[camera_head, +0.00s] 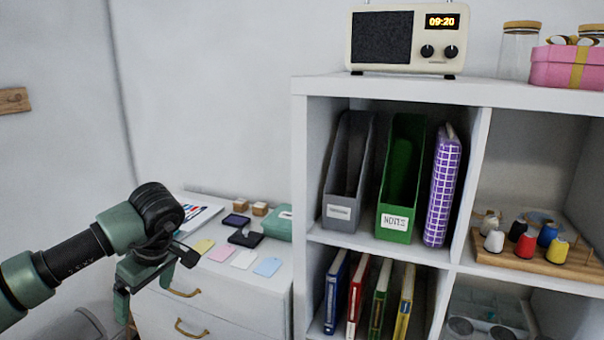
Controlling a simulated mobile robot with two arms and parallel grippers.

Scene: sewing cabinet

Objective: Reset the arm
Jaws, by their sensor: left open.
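My left arm comes in from the left with its green and black links. My left gripper (155,274) is in front of the white drawer cabinet (262,295), near its left front edge. Its jaws are apart and I see nothing between them. The wrist covers part of the cabinet top and the upper drawer. My right gripper is not in view.
Coloured cards, ink pads (245,238) and a teal box (278,223) lie on the cabinet top. The white shelf (299,170) at right holds a green file holder (397,200), books, thread spools and a radio (408,40).

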